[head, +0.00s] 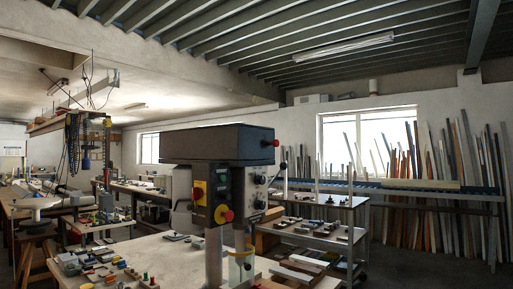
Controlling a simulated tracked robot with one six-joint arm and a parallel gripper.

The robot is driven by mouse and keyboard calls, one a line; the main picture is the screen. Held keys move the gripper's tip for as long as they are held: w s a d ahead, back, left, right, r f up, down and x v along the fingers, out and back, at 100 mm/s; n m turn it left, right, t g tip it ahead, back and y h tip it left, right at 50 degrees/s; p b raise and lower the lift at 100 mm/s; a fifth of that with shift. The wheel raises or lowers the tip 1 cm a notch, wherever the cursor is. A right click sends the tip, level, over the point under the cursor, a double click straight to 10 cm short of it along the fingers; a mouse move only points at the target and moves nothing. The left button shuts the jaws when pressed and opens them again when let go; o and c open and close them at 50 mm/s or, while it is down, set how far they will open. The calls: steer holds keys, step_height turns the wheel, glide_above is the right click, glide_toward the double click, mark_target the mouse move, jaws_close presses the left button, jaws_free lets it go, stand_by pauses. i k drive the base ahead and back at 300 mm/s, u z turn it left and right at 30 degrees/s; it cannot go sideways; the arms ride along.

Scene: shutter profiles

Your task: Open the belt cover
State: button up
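A drill press stands in the middle of the head view. Its belt cover (215,142) is the dark housing on top of the machine head, and it looks closed. A red knob (275,143) sticks out at the right end of the cover. Below it, the machine head (246,192) has a yellow switch box (198,192), a red button (227,215) and dark knobs on the right face. A grey column (213,258) shows below the head. My gripper is not in this view, so its distance from the cover cannot be told.
A light worktable (150,258) with small parts surrounds the press's lower part. A metal shelf cart (330,235) stands behind to the right. Long profiles (440,160) lean on the far wall. A hoist (86,145) hangs at the left. Open air surrounds the cover.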

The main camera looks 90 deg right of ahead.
mark_target(235, 140)
steer(key=u, duration=1)
steer(key=k, duration=2)
steer(key=z, duration=1.85)
